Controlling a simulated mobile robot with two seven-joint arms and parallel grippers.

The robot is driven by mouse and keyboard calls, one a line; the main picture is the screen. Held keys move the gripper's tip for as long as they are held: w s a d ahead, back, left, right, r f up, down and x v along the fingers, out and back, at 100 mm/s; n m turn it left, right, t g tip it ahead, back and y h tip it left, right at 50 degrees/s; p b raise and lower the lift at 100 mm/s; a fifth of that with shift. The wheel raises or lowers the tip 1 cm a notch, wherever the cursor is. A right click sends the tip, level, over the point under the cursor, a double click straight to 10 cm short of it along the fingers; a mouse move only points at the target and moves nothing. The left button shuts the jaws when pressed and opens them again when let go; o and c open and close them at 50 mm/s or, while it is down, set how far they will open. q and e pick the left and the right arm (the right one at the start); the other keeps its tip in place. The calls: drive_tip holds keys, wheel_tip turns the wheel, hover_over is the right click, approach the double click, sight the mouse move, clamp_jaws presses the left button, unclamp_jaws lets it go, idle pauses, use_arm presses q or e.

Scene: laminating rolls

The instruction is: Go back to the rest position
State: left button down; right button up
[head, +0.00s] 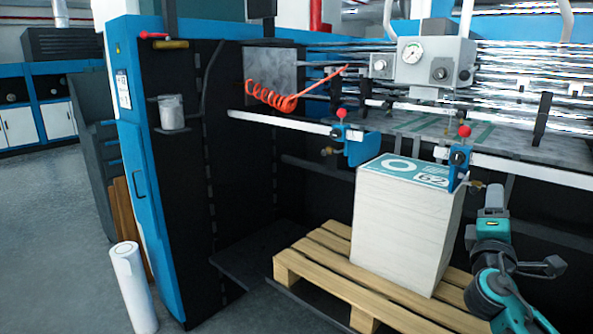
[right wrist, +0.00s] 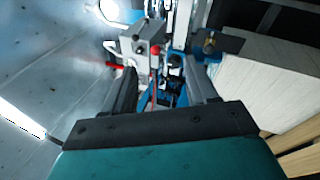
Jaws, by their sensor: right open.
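My right gripper (head: 493,192) is at the lower right of the head view, beside the right side of a tall paper stack (head: 405,225) and apart from it as far as I can tell. In the right wrist view my right gripper (right wrist: 163,88) has its two fingers spread, with nothing held between them. Beyond the fingers are a red-knobbed lever (right wrist: 154,62) and blue machine parts. The paper stack also shows in the right wrist view (right wrist: 268,82), to the right of the fingers. My left gripper is not in view.
The paper stack stands on a wooden pallet (head: 330,272) under the machine's rail (head: 280,121), which carries blue clamps (head: 362,150) with red knobs. A white roll (head: 134,288) stands on the floor by the blue machine side (head: 150,190). Open floor (head: 60,230) lies at the left.

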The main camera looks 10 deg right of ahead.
drive_tip(key=s+a+f+m+g+y, duration=0.15)
drive_tip(key=s+a+f+y, duration=0.4)
drive_tip(key=f, duration=0.75)
drive_tip(key=s+a+f+g+y, duration=0.2)
drive_tip(key=s+a+f+y, duration=0.3)
drive_tip(key=f, duration=0.9)
drive_tip(key=s+a+f+m+g+y, duration=0.4)
drive_tip(key=s+a+f, duration=0.35)
drive_tip(key=s, duration=0.45)
drive_tip(key=a+m+t+y, duration=0.1)
drive_tip(key=a+m, duration=0.4)
drive_tip(key=a, duration=0.5)
drive_tip(key=shift+w+f+t, duration=0.2)
drive_tip(key=shift+f+t, duration=0.15)
drive_tip(key=shift+f, duration=0.1)
